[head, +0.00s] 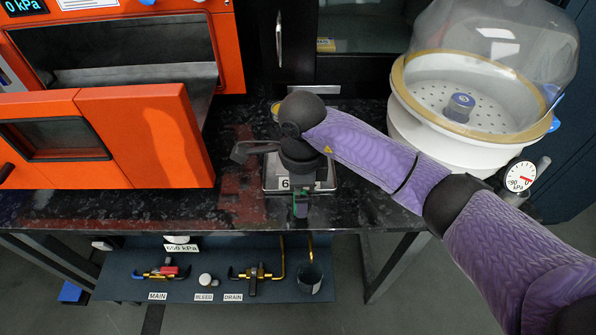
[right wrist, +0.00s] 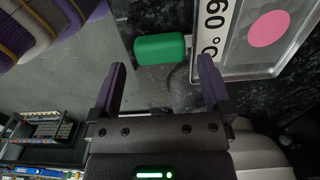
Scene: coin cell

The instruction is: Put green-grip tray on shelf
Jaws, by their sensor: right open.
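The green-grip tray (head: 268,184) is a shallow metal tray on the dark speckled counter, mostly hidden behind my right arm in the head view. In the right wrist view the tray (right wrist: 240,73) shows a "60 °" label and a pink disc. Its green grip (right wrist: 160,48) points toward my right gripper (right wrist: 160,78), which is open and empty. The grip lies just beyond the fingertips, in line with the gap between them. The grip also shows small in the head view (head: 298,210). A grey shelf-like plate (head: 140,74) shows inside the orange oven. My left gripper is not in view.
The orange oven (head: 228,50) stands at the left, its door (head: 150,130) open over the counter. A white desiccator (head: 420,125) with a clear dome and a gauge (head: 520,176) stands at the right. A valve panel (head: 130,290) hangs below the counter (head: 110,207).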

